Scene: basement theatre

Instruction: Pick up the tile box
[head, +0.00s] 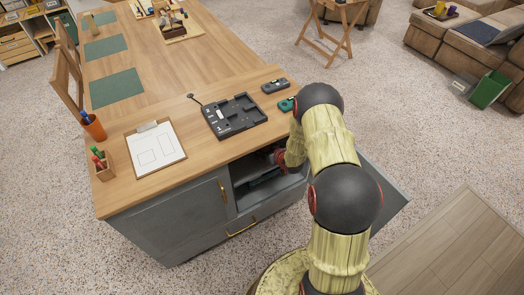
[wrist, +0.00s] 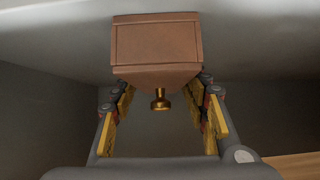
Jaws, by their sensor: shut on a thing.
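The tile box (wrist: 156,45) looks like a brown wooden box with a brass knob, and it shows in the wrist view at the top middle. My gripper (wrist: 161,88) is shut on it, with one yellow-padded finger at each side and the knob between them. The far ends of the fingers are partly hidden by the box. In the head view my arm reaches into the open compartment (head: 241,171) of the grey cabinet under the wooden counter. The box cannot be clearly made out there.
The cabinet door (head: 385,194) stands open at the right of my arm. The counter (head: 190,90) above carries a clipboard (head: 156,146), a black tray (head: 234,116) and a pen cup (head: 94,127). Grey compartment walls (wrist: 45,105) close in around my gripper.

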